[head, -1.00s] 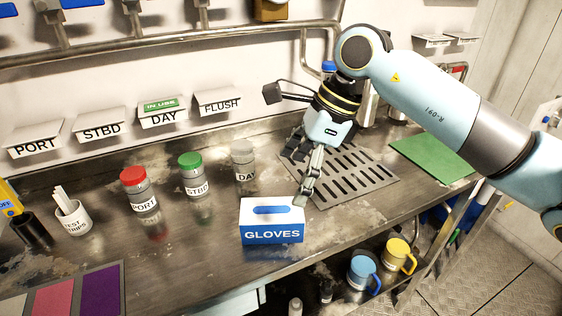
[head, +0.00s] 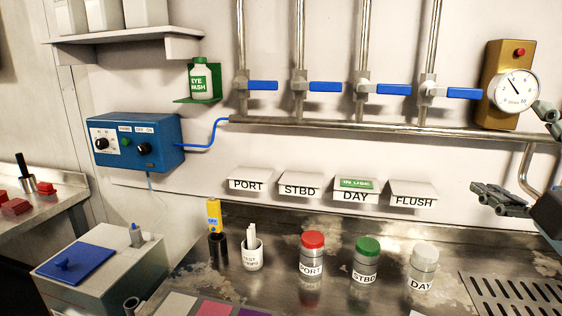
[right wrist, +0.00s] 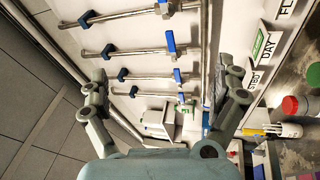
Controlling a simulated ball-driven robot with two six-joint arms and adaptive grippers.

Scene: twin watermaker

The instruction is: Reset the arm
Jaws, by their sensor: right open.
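My right gripper (head: 515,155) shows at the right edge of the head view, in front of the wall and above the counter. Its dark fingers are spread wide, with one near the gauge and one near the FLUSH holder, and nothing is between them. In the right wrist view the gripper (right wrist: 165,90) is also open and empty, with the valves and pipes beyond it. Most of the right arm is outside the head view. My left gripper is in neither view.
PORT (head: 312,258), STBD (head: 367,262) and DAY (head: 422,268) jars stand on the steel counter beside a test-strip cup (head: 251,254). A drain grate (head: 515,295) lies at right. Pipes with blue-handled valves (head: 325,87) and a gauge (head: 514,88) line the wall.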

